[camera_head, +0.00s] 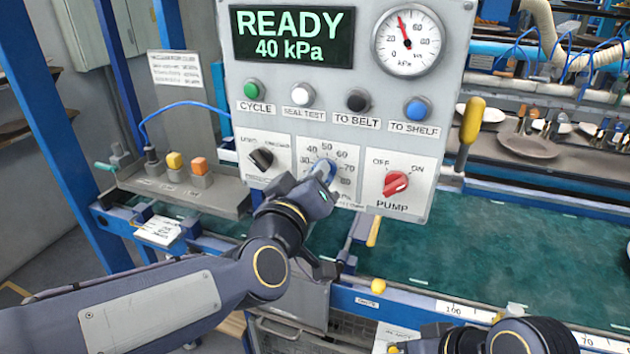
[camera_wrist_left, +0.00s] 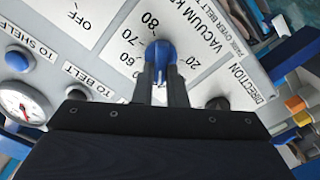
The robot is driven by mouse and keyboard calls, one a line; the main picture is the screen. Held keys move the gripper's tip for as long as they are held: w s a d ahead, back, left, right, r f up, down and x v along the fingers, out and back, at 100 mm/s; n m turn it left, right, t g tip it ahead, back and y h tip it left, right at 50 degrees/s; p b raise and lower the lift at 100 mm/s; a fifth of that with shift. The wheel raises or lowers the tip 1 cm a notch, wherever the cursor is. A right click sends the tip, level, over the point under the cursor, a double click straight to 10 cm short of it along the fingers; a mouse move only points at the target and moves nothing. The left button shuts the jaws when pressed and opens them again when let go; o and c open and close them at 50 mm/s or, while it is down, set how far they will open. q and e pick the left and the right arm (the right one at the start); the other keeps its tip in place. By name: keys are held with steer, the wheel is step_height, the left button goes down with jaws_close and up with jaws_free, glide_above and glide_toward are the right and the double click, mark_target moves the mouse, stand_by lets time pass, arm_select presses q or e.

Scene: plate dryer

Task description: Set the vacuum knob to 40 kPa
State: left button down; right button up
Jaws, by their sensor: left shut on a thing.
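The vacuum knob (camera_head: 328,166) is blue and sits on a white dial plate marked in tens, in the lower middle of the grey panel. My left gripper (camera_head: 322,176) reaches it from below and covers the lower dial. In the left wrist view, the fingers of my left gripper (camera_wrist_left: 160,78) are shut on the blue knob (camera_wrist_left: 158,50). The knob's pointer is hidden, so its setting on the dial cannot be read. The display (camera_head: 291,36) reads READY 40 kPa. The gauge (camera_head: 408,42) needle points up, slightly left. Part of my right gripper (camera_head: 445,340) shows at the bottom edge; its jaws are unclear.
The red pump knob (camera_head: 396,184) is right of the dial, and the black direction knob (camera_head: 262,159) is left. Push buttons sit above, including the blue TO SHELF button (camera_head: 417,109). A yellow-handled lever (camera_head: 472,120) stands at the panel's right edge. A green belt (camera_head: 480,245) runs below.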

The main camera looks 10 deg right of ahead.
stand_by(0.3)
arm_select(q)
steer(key=c, duration=1.5)
jaws_free()
steer(key=shift+o, duration=0.2)
steer(key=v, duration=0.7)
steer(key=shift+s+a, duration=0.25)
steer(key=shift+s, duration=0.1)
